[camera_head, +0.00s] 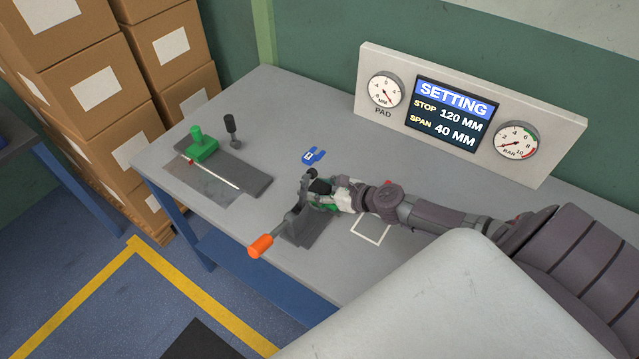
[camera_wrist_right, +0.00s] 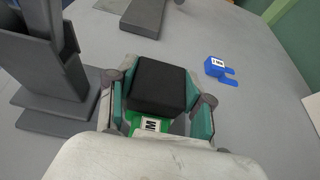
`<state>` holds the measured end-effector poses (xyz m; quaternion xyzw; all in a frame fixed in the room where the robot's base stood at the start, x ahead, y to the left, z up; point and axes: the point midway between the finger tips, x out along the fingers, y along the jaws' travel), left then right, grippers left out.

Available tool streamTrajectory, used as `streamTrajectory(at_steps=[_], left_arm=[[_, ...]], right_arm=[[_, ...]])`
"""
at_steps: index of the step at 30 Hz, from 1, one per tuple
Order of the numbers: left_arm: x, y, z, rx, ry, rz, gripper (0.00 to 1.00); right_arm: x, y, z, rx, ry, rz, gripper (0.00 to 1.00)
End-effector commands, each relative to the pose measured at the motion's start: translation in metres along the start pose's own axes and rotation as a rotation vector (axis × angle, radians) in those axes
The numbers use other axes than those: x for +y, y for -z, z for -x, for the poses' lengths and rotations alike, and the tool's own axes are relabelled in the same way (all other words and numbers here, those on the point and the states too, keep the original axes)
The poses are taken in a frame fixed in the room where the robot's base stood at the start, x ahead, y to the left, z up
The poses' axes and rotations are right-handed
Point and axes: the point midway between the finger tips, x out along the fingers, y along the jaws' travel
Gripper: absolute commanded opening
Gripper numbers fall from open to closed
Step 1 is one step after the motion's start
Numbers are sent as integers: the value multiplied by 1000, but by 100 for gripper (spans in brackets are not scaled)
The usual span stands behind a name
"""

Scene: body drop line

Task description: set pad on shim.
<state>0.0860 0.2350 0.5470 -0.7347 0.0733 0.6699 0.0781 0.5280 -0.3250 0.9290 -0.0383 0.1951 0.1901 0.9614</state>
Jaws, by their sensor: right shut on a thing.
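My right gripper (camera_head: 322,195) is shut on a black pad (camera_wrist_right: 158,84), which sits between its two fingers in the right wrist view. The pad also shows dark at the fingertips in the head view (camera_head: 320,186). A green piece with a white label (camera_wrist_right: 150,125) shows just below the pad, partly hidden by it; I cannot tell whether they touch. A blue U-shaped shim (camera_head: 313,155) lies flat on the table behind the gripper and also shows in the right wrist view (camera_wrist_right: 219,69). My left gripper is not in view.
A grey toggle clamp with an orange handle (camera_head: 260,246) stands beside the gripper, close to it. A grey plate (camera_head: 255,182) with a green block (camera_head: 202,145) is at left. A gauge panel (camera_head: 555,160) stands behind. A white outlined square (camera_head: 384,236) is right of the clamp.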

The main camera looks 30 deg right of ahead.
Motion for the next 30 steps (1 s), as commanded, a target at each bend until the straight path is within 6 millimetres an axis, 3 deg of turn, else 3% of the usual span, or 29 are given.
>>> streamTrajectory(at_steps=[29, 30], left_arm=[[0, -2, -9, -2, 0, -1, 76], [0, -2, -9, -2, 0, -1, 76]], right_arm=[[0, 11, -5, 0, 0, 1, 15], [0, 11, -5, 0, 0, 1, 53]])
